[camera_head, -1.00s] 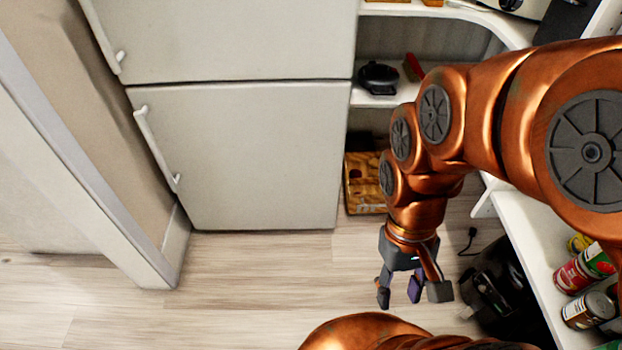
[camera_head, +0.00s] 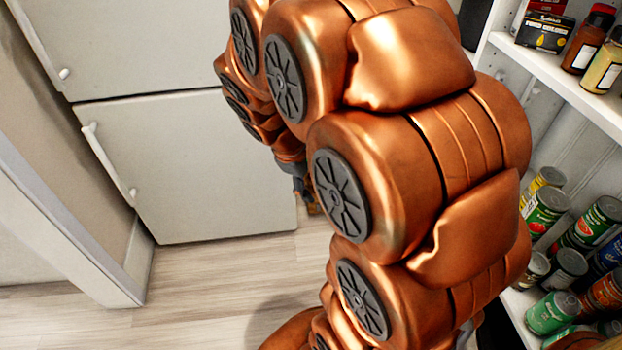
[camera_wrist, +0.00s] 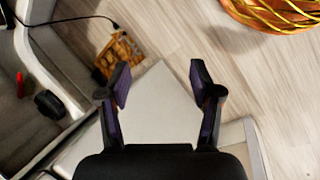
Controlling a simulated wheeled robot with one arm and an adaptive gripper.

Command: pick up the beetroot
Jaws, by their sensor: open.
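I cannot make out a beetroot in either view. My gripper (camera_wrist: 158,80) is open in the wrist view, its two dark fingers with purple inner pads spread wide and nothing between them. In the head view my arm covers most of the gripper, and only a small dark part of it shows beside the fridge's lower right edge.
A pale fridge (camera_head: 200,170) stands at the left; it also shows below the fingers in the wrist view (camera_wrist: 165,110). A woven brown basket (camera_wrist: 120,55) sits on the floor. A black pot (camera_wrist: 50,104) sits on a shelf. Shelves with cans (camera_head: 552,312) and jars stand right.

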